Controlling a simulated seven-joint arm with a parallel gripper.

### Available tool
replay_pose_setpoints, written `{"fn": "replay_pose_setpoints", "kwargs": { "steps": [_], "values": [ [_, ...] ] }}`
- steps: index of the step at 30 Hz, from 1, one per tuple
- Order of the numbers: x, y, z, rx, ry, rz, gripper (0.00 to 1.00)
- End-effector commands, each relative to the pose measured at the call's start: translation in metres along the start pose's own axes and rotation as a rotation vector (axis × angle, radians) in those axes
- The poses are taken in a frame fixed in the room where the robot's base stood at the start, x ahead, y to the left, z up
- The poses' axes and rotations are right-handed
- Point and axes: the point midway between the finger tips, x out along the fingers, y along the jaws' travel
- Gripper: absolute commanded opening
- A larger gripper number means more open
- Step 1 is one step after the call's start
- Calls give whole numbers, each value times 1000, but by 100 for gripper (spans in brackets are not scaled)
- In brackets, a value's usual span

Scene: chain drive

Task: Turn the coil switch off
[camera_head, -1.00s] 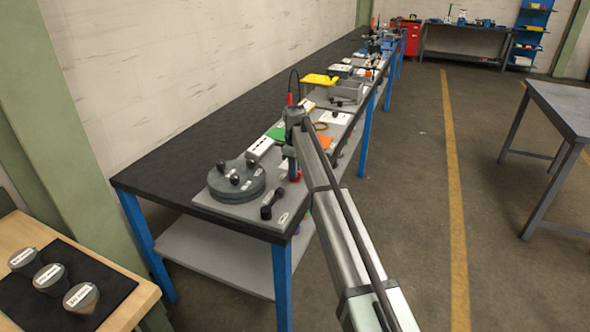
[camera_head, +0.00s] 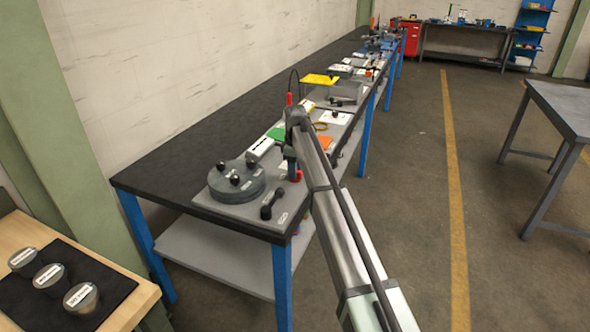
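My arm reaches over the long black-topped bench, and its end with my gripper (camera_head: 292,170) points down near the bench's front edge. The gripper is small and dark here, and its fingers cannot be made out. I cannot pick out the coil switch for certain; it may be too small or hidden behind my arm. A white block with dark marks (camera_head: 260,147) lies left of the gripper. A grey round disc (camera_head: 237,181) with black knobs sits on a grey plate nearer the camera. A black dumbbell-shaped part (camera_head: 272,204) lies beside the disc.
A green piece (camera_head: 276,134), an orange piece (camera_head: 325,142) and a yellow tray (camera_head: 319,79) lie farther along the bench (camera_head: 160,170).

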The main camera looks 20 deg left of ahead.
Motion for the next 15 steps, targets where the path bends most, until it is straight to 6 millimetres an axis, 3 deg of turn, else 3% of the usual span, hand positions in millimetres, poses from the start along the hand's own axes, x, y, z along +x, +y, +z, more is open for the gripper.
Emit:
{"fn": "replay_pose_setpoints", "kwargs": {
  "steps": [10,15],
  "values": [
    [-2,0,0,1,0,0,45],
    [-19,1,0,1,1,1,45]
  ]
}}
